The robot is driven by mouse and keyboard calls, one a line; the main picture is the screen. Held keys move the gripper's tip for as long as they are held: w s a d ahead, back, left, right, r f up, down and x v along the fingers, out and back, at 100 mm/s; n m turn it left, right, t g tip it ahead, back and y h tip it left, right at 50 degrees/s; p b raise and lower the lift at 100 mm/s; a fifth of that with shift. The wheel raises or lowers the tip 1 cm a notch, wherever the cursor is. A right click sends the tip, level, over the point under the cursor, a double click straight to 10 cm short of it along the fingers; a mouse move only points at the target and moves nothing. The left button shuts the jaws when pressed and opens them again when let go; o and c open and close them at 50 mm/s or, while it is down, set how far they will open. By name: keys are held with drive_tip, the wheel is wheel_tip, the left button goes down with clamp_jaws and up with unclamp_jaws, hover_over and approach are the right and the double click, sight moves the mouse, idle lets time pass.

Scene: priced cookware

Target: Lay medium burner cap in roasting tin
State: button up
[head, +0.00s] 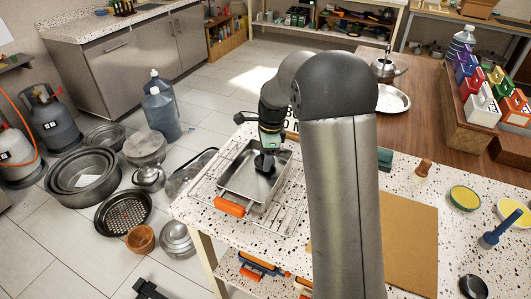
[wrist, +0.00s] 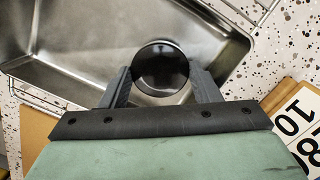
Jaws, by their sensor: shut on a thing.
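The roasting tin (head: 238,195) is a rectangular metal pan on a wire rack on the speckled worktop. Its interior fills the upper part of the wrist view (wrist: 60,65). My gripper (head: 264,162) is over the tin's far part, pointing down. In the wrist view my gripper (wrist: 161,88) is shut on a round, glossy black burner cap (wrist: 160,62), held between its two dark fingers. The cap overlaps the tin in that view; I cannot tell whether it touches the tin's floor. In the head view the cap is not clearly visible.
The wire rack (head: 288,215) extends around the tin. A brown board (head: 410,240) lies to the right, partly behind my arm. A black round piece (head: 473,287) is at the front right. A numbered card (wrist: 298,120) lies near the tin. Pots and pans (head: 85,178) stand on the floor left.

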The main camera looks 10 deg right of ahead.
drive_tip(key=shift+f, duration=0.35)
drive_tip(key=o, duration=1.5)
wheel_tip(320, 180, up, 5)
drive_tip(key=p, duration=0.3)
drive_tip(key=shift+f+p, duration=0.1)
drive_tip(key=shift+p, duration=0.3)
drive_tip(key=shift+f, duration=0.1)
